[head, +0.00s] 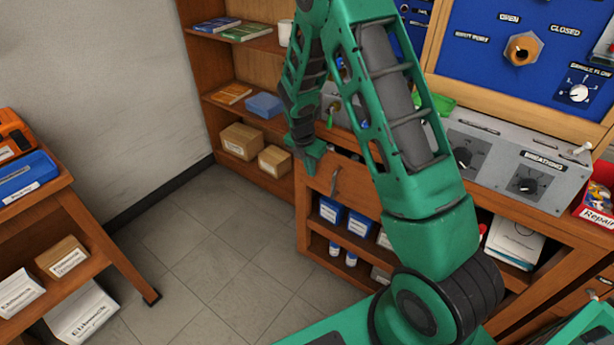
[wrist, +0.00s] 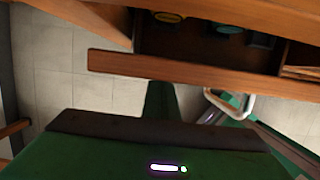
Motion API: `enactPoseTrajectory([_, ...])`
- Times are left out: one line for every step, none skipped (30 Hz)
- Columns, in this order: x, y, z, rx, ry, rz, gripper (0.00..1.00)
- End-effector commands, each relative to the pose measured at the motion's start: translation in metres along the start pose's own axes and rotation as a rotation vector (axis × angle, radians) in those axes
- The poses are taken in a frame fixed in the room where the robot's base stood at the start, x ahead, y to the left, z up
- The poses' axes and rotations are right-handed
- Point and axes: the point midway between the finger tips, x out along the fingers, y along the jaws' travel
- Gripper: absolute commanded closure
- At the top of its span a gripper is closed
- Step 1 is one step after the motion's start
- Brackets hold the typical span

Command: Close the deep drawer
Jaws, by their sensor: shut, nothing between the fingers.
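The drawer under the workbench shows its wooden front (head: 352,186) and a metal handle in the head view, partly hidden by my arm. In the wrist view a wooden drawer front (wrist: 200,70) crosses the picture, with a pale handle (wrist: 232,104) on its near side. Beyond its edge is a dark interior holding a few small items, so it stands open; how far, I cannot tell. My gripper (head: 312,158) is shut and empty, pointing down just left of the drawer front. In the wrist view its green finger (wrist: 161,98) reaches close to the front; contact is unclear.
Shelves with cardboard boxes (head: 241,141) stand behind, left of the bench. Open shelves below the drawer hold blue boxes (head: 330,209). A grey control panel (head: 520,177) and a red bin (head: 598,205) sit on the bench. A side table (head: 75,215) stands left; tiled floor between is clear.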

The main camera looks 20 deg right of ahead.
Motion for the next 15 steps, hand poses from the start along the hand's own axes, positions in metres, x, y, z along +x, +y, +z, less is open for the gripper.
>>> enactPoseTrajectory([0.0007,0.0010,0.0019,-0.002,0.000,0.000,1.00])
enactPoseTrajectory([0.0009,0.0015,0.0026,-0.004,0.001,0.000,1.00])
enactPoseTrajectory([0.0011,0.0022,0.0033,-0.005,0.001,0.001,1.00])
enactPoseTrajectory([0.0013,0.0027,0.0037,-0.006,0.001,0.001,1.00])
enactPoseTrajectory([0.0013,0.0031,0.0039,-0.007,0.001,0.001,1.00])
enactPoseTrajectory([0.0014,0.0035,0.0041,-0.008,0.001,0.001,1.00])
enactPoseTrajectory([0.0013,0.0038,0.0041,-0.008,0.001,0.001,1.00])
enactPoseTrajectory([0.0013,0.0040,0.0041,-0.009,0.001,0.001,1.00])
enactPoseTrajectory([0.0013,0.0042,0.0039,-0.009,0.001,0.002,1.00])
enactPoseTrajectory([0.0012,0.0043,0.0038,-0.009,0.001,0.002,1.00])
enactPoseTrajectory([0.0012,0.0044,0.0036,-0.009,0.001,0.002,1.00])
enactPoseTrajectory([0.0011,0.0045,0.0034,-0.010,0.001,0.002,1.00])
enactPoseTrajectory([0.0011,0.0046,0.0032,-0.010,0.001,0.002,1.00])
enactPoseTrajectory([0.0010,0.0046,0.0031,-0.010,0.001,0.002,1.00])
enactPoseTrajectory([0.0009,0.0047,0.0030,-0.010,0.001,0.002,1.00])
